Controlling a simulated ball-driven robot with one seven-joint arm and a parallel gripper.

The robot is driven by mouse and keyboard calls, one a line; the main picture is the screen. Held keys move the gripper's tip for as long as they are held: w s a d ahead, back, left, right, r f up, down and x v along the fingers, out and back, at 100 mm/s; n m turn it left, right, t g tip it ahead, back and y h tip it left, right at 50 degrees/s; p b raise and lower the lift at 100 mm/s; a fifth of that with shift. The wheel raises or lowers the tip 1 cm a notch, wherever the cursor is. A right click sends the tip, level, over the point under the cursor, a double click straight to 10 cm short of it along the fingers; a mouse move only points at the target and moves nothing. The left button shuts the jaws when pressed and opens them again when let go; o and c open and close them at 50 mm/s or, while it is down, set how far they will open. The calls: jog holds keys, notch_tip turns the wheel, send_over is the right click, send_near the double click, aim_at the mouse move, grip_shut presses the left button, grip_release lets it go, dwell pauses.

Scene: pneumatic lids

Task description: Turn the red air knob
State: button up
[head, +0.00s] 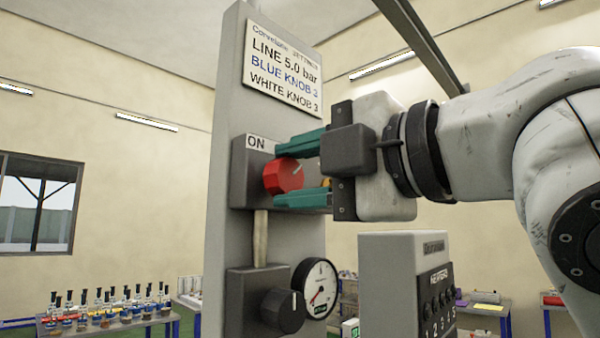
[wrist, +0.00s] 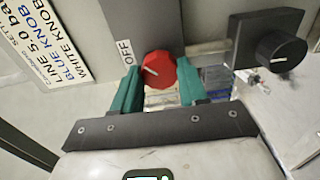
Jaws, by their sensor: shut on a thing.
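The red air knob (head: 284,177) sits on a dark grey box (head: 246,186) on a tall grey panel. An "ON" label is at the box's upper left in the head view. In the wrist view the knob (wrist: 160,67) has an "OFF" label beside it, and its white mark points roughly toward that label. My gripper (head: 280,174) has its two green fingers on either side of the knob, one above and one below, and is shut on it. The wrist view shows the fingers (wrist: 158,80) flanking the knob.
A sign (head: 285,69) with line and knob settings is above. Below are a black knob (head: 284,310) on its own box and a round gauge (head: 315,289). A grey numbered unit (head: 392,285) stands at right. Bottles (head: 105,307) stand on a table at left.

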dwell(0.4)
jog(key=o, duration=1.1)
jog(key=shift+c, duration=0.2)
jog(key=b+v, duration=0.2)
jog(key=v, duration=0.8)
jog(key=shift+s+d+b, duration=0.25)
jog(key=shift+d+b, duration=0.1)
jog(key=shift+b, duration=0.05)
